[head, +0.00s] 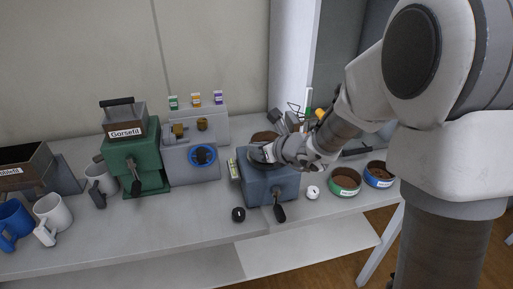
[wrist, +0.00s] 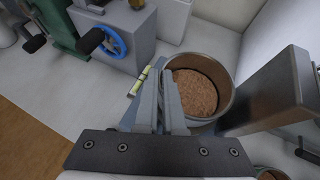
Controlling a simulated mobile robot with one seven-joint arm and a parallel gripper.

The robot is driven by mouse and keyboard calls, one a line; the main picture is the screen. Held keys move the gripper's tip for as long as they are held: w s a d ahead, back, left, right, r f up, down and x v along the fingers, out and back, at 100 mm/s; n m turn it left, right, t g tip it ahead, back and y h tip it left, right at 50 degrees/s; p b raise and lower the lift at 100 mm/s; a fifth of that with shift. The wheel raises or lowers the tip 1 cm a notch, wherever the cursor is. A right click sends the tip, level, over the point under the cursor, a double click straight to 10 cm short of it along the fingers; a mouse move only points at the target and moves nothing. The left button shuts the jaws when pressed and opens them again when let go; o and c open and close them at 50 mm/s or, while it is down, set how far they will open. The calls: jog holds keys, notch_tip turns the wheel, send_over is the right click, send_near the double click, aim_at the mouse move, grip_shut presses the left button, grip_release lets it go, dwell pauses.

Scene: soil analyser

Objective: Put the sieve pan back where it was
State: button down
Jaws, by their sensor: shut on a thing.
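The sieve pan (wrist: 226,101) is a round metal pan with brown soil in it. It lies against the right side of my gripper's fingers in the wrist view. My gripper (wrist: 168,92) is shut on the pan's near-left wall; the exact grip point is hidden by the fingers. In the head view my gripper (head: 262,154) is over the blue-grey box machine (head: 272,187), and a bit of the brown soil shows just behind it. The hand hides most of the pan there, and I cannot tell whether the pan touches anything below.
A yellow-green level (head: 233,170) is left of the box machine. A grey machine with a blue wheel (head: 203,156) and a green machine (head: 135,160) stand farther left. Green-banded (head: 345,181) and blue-banded (head: 379,174) soil bowls are at right. The front bench is mostly clear.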

jog(key=shift+f+b, duration=0.35)
jog(key=shift+b, duration=0.1)
jog(key=shift+f, duration=0.15)
jog(key=c, duration=1)
grip_release()
